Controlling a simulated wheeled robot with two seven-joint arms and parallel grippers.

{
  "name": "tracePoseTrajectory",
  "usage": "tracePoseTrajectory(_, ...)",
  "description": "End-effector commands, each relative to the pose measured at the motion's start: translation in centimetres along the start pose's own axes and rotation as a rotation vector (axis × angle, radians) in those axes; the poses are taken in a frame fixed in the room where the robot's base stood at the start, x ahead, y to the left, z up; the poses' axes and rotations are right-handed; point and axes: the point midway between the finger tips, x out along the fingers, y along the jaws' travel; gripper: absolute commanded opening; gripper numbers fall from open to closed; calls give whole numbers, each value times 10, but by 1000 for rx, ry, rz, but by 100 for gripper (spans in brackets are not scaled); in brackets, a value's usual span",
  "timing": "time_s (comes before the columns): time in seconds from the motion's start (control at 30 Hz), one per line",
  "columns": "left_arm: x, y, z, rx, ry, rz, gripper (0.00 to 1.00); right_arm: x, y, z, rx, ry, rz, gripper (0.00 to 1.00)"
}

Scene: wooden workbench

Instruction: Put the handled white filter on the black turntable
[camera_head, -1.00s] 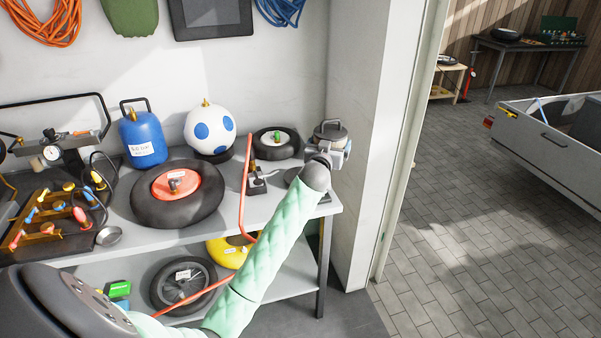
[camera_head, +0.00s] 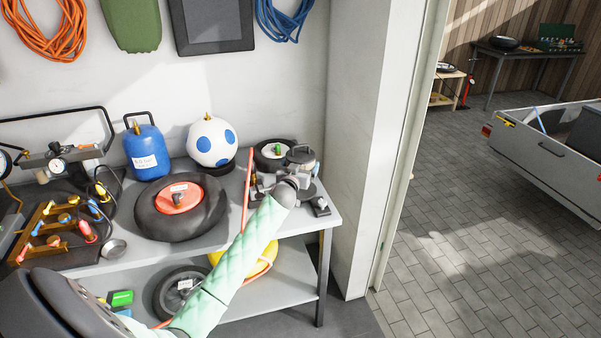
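The handled filter (camera_head: 300,157) is a squat, pale grey cylinder with a darker top and an arched handle, at the right end of the workbench. My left gripper (camera_head: 289,179), coming in from the lower left, is at its near side and appears shut on it; the fingers are mostly hidden by the wrist. The black turntable (camera_head: 313,189) is a low dark disc on the bench, largely hidden behind the gripper. The filter appears over or just behind it; I cannot tell whether they touch. My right gripper is not in view.
A tyre with a white hub (camera_head: 268,153) stands close behind the gripper. A red rod (camera_head: 247,190) rises left of it. A small black device (camera_head: 320,206) sits near the right bench edge. A large tyre with a red hub (camera_head: 180,210) fills the middle.

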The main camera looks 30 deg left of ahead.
Motion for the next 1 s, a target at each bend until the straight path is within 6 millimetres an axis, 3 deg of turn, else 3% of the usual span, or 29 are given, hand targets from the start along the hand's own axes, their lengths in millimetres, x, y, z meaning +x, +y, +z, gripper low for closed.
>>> tracePoseTrajectory(0.33,-1,0,34,-1,-1,0,66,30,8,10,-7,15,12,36)
tracePoseTrajectory(1.0,-1,1,42,-1,-1,1,66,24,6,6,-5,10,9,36)
